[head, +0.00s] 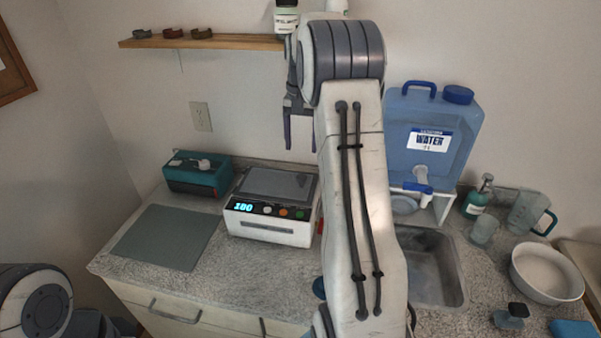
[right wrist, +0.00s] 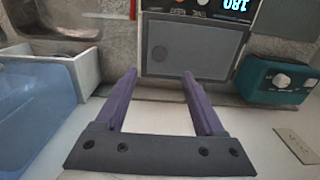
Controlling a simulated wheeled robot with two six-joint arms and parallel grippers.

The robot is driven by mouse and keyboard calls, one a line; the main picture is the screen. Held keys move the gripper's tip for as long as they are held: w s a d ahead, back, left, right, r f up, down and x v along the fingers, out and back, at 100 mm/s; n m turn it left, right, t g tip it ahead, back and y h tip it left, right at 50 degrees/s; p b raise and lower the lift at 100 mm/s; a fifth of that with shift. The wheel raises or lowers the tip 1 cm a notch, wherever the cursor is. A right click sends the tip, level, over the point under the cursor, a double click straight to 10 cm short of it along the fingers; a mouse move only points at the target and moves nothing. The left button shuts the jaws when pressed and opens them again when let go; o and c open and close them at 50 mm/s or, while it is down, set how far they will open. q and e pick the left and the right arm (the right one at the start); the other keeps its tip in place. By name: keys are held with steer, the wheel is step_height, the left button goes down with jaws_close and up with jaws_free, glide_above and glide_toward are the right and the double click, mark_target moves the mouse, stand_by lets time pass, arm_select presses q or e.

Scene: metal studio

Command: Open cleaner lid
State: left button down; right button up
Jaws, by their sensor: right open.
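The cleaner (head: 268,229) is a white box on the counter with a lit display and several buttons on its front. Its grey lid (head: 276,185) lies flat on top and looks shut. My right gripper (head: 301,146) is open and empty, fingers pointing down, above and behind the cleaner. In the right wrist view the open fingers (right wrist: 158,75) point towards the lid (right wrist: 190,50), apart from it as far as I can tell. The right arm hides part of the counter right of the cleaner. My left gripper is out of view.
A teal box (head: 197,174) with knobs stands left of the cleaner, and a grey mat (head: 160,237) lies in front of it. A blue water container (head: 429,130) stands on a white stand by the sink (head: 432,268). A wooden shelf (head: 225,42) hangs on the wall.

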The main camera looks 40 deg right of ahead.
mark_target(302, 176)
step_height(302, 176, down, 10)
steer(key=shift+f+p, duration=0.1)
steer(key=shift+p, duration=0.8)
jaws_close()
stand_by(0.9)
